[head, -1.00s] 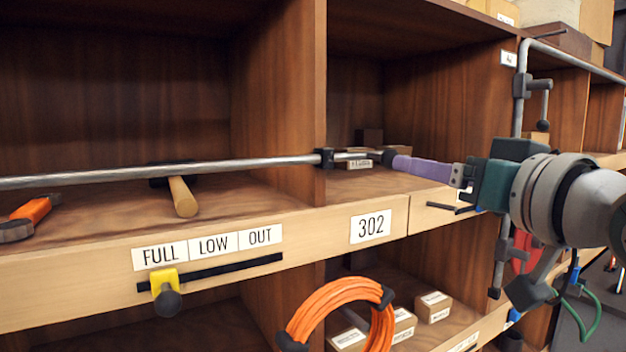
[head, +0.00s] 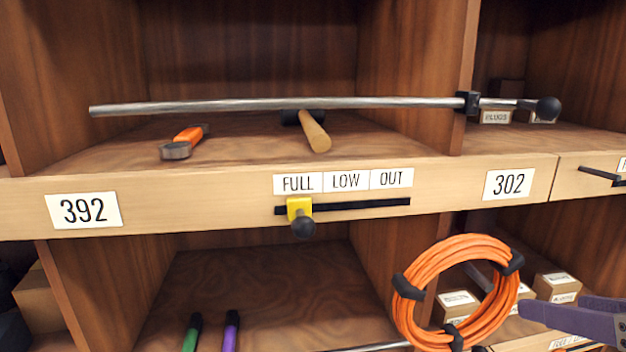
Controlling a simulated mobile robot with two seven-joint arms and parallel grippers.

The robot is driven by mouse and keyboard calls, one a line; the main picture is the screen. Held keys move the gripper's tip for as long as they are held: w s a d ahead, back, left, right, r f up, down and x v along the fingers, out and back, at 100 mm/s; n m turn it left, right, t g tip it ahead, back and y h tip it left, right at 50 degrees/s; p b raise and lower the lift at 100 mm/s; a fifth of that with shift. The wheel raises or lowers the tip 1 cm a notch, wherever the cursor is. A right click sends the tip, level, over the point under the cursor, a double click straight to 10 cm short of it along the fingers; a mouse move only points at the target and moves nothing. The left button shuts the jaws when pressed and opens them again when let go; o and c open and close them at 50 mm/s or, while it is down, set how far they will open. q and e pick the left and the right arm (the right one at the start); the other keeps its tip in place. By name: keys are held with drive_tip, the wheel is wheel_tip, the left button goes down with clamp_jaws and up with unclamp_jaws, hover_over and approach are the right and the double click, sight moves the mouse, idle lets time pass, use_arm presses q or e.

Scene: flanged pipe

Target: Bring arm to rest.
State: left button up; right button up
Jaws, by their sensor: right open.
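My right gripper (head: 552,306) shows at the lower right edge of the head view. Only its purple fingers are in the picture, and they are apart. It is beside the right side of the orange coil (head: 456,292), in front of the lower shelf. I see nothing held between the fingers. The rest of my right arm is outside the picture. My left gripper is not in view.
A metal rod with a black ball end (head: 280,104) runs across the upper bay. A hammer (head: 314,132) and an orange-handled tool (head: 186,140) lie behind it. A yellow slider (head: 299,209) sits under FULL. Small boxes (head: 556,286) stand near my right gripper.

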drive_tip(key=s+a+f+n+g, duration=0.1)
drive_tip(key=s+a+f+g, duration=0.15)
drive_tip(key=s, duration=0.35)
drive_tip(key=s+a+f+n+g+y, duration=0.1)
drive_tip(key=s+a+f+g, duration=0.15)
drive_tip(key=s+f, duration=0.2)
drive_tip(key=s+a+f+n+g, duration=0.1)
drive_tip(key=s+a+f+g, duration=0.15)
drive_tip(key=s, duration=0.35)
wheel_tip(320, 180, up, 15)
drive_tip(key=d+p, duration=0.1)
drive_tip(key=p, duration=1.4)
drive_tip(key=shift+w+d, duration=0.2)
drive_tip(key=shift+w, duration=0.2)
drive_tip(key=shift+f, duration=0.1)
